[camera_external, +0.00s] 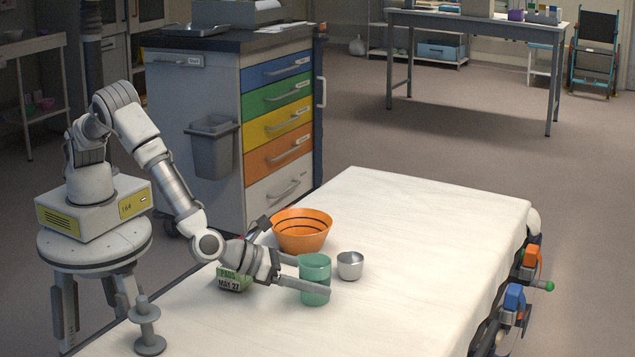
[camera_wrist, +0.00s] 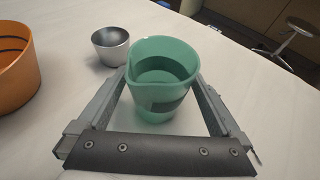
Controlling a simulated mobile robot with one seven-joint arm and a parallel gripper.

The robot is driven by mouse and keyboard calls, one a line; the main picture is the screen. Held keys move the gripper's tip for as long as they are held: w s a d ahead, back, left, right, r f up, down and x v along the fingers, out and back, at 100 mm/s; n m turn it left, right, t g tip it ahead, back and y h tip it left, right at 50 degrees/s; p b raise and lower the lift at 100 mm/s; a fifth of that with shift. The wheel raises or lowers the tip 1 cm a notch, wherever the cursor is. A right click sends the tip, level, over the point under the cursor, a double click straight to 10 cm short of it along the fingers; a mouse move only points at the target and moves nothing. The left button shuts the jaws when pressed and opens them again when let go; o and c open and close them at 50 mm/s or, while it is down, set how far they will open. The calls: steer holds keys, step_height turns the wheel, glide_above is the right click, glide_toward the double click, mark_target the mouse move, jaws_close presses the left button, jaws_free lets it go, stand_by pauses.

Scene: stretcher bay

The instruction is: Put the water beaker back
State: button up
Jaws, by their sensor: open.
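The green beaker (camera_external: 314,279) stands upright on the white-covered stretcher (camera_external: 410,220). It has a pouring lip, and in the wrist view the beaker (camera_wrist: 163,78) shows a darker level inside that may be water. My gripper (camera_external: 312,275) is open, low over the sheet, with one finger on each side of the beaker. In the wrist view my gripper (camera_wrist: 162,95) has a finger to the left and a finger to the right of it. I cannot tell whether either finger touches it.
A small metal cup (camera_external: 350,265) stands just right of the beaker. An orange bowl (camera_external: 301,232) with dark bands sits behind it. A green labelled box (camera_external: 234,279) is partly behind my wrist. A grey spool-shaped object (camera_external: 148,325) is at front left. The stretcher's right side is clear.

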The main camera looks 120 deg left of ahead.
steer(key=p+v, duration=0.1)
steer(key=v, duration=0.6)
steer(key=shift+s+d+r, duration=0.2)
steer(key=shift+s+r, duration=0.2)
steer(key=s+a+r+n+g+h, duration=0.1)
steer(key=s+a+r+n+g, duration=0.2)
steer(key=s+a+r+n, duration=0.45)
steer(key=s+a+r+n+g, duration=0.3)
steer(key=s+a+r+n, duration=0.1)
steer(key=s+r+n, duration=0.6)
steer(key=s+d+r+n+h, duration=0.15)
steer(key=s+n, duration=0.25)
steer(key=s, duration=0.4)
steer(key=s+d+r+n+t+h, duration=0.1)
steer(key=s+d+n+h, duration=0.2)
steer(key=s, duration=0.5)
steer(key=s+d+r+n+h, duration=0.2)
steer(key=s+n+h, duration=0.15)
steer(key=s, duration=0.45)
step_height(320, 180, up, 18)
steer(key=w+p, duration=0.1)
steer(key=p, duration=1.8)
steer(key=shift+y, duration=0.4)
